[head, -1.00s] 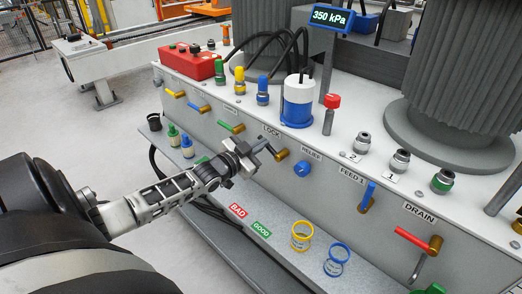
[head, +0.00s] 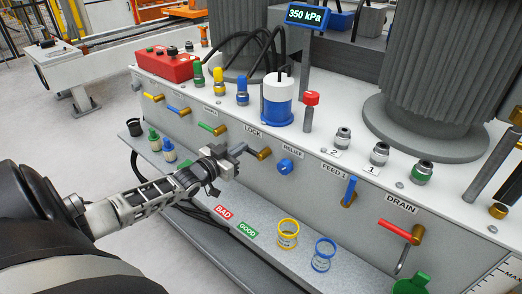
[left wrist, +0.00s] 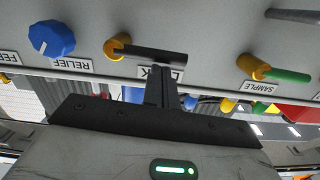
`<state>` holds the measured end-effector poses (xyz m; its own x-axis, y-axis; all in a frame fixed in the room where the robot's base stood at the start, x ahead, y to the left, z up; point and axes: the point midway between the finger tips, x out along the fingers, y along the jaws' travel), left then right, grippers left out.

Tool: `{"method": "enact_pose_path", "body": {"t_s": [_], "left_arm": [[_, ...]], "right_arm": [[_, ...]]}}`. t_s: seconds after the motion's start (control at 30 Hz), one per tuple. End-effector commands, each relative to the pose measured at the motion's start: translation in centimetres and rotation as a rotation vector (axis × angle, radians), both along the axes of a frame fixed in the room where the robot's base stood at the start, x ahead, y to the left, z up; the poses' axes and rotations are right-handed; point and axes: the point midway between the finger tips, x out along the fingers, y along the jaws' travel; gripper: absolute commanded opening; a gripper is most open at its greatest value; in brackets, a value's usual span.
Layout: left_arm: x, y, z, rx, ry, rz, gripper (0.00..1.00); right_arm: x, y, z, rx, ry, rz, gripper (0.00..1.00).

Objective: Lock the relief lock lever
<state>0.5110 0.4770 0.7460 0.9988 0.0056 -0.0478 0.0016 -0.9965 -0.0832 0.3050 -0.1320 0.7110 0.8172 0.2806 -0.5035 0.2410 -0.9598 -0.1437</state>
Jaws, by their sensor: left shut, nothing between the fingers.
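The LOCK lever has a brass pivot (head: 264,153) on the grey panel, under the LOCK label (head: 253,132). In the left wrist view its dark handle (left wrist: 152,54) lies nearly level, reaching right from the yellow-brass pivot (left wrist: 114,47). My left gripper (head: 237,154) is shut and empty, right at the handle. In the left wrist view its closed fingers (left wrist: 162,88) end just beside the handle and partly cover the LOCK label; I cannot tell whether they touch it. The blue RELIEF knob (head: 285,166) sits to the right of the lever. My right gripper is not in view.
A green-handled SAMPLE valve (head: 213,129) is left of the lever; the FEED 1 (head: 350,192) and red DRAIN (head: 399,230) valves are right. A display (head: 308,14) reads 350 kPa.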

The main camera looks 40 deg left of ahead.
Motion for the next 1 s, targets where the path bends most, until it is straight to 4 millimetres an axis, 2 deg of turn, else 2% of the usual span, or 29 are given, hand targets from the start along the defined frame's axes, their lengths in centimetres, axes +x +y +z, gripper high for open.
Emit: {"method": "enact_pose_path", "body": {"t_s": [0.37,0.47,0.6,0.67,0.73,1.0], "left_arm": [[0.0,0.0,0.2,0.001,0.001,0.0,0.0],[0.0,-0.1,1.2,0.001,0.0,-0.002,0.0],[0.0,-0.4,3.6,0.001,0.001,-0.007,0.0],[0.0,-0.6,4.9,0.0,0.001,-0.01,0.0],[-1.6,-0.7,3.9,-0.003,0.009,-0.011,0.0],[-7.1,-0.6,4.2,-0.002,0.006,-0.01,0.0]], "right_arm": [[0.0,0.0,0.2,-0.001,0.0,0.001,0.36],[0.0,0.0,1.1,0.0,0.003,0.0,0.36],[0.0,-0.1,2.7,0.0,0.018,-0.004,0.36],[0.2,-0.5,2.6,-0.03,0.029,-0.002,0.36],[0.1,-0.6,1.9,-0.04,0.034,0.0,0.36],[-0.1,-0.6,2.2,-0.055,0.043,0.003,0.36]]}}
